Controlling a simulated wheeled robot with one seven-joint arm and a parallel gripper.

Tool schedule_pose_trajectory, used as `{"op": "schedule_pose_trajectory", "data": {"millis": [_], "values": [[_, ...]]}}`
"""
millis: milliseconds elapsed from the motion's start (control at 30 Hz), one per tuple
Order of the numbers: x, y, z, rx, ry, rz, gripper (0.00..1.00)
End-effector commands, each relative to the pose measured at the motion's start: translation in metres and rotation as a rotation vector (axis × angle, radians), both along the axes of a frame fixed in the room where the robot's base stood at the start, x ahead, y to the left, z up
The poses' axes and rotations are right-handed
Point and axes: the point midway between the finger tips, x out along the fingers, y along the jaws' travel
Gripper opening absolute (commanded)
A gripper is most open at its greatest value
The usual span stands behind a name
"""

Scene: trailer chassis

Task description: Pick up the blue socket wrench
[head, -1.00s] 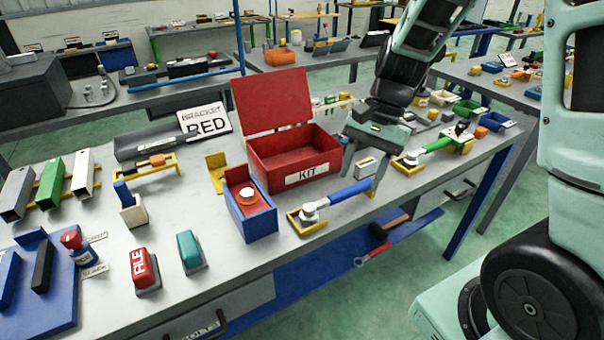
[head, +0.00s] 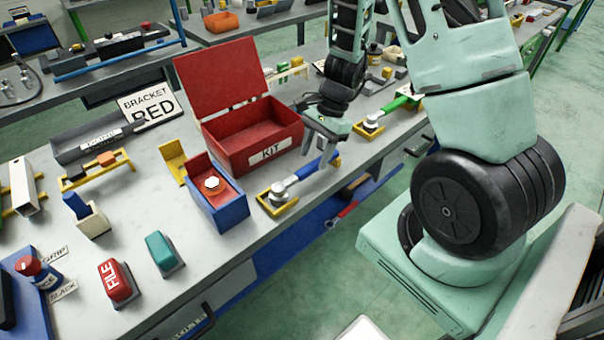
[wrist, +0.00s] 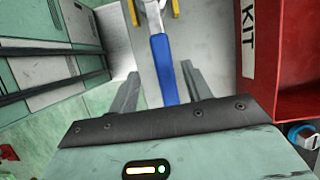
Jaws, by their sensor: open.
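The blue socket wrench (head: 308,170) lies along the front edge of the bench, its metal head (head: 279,191) in a yellow holder (head: 265,204) and its blue handle pointing right. My gripper (head: 316,157) is open over the handle, fingers pointing down. In the wrist view the blue handle (wrist: 164,72) lies between the two spread fingers (wrist: 160,80), with a gap on each side. How far the fingertips are above the bench is hard to tell.
The open red KIT box (head: 235,150) stands just behind the wrench. A blue box with a red top (head: 225,208) is to its left. A green-handled wrench (head: 400,103) lies to the right. A lower blue shelf (head: 320,235) is below the bench edge.

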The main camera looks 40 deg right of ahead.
Motion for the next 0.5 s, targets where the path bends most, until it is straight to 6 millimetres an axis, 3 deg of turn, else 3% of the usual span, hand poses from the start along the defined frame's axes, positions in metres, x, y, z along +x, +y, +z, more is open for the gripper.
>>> {"op": "schedule_pose_trajectory", "data": {"millis": [267,500], "values": [[0.000,0.009,-0.018,0.001,0.003,0.000,0.49],[0.004,0.023,-0.049,0.002,0.003,0.000,0.49]]}}
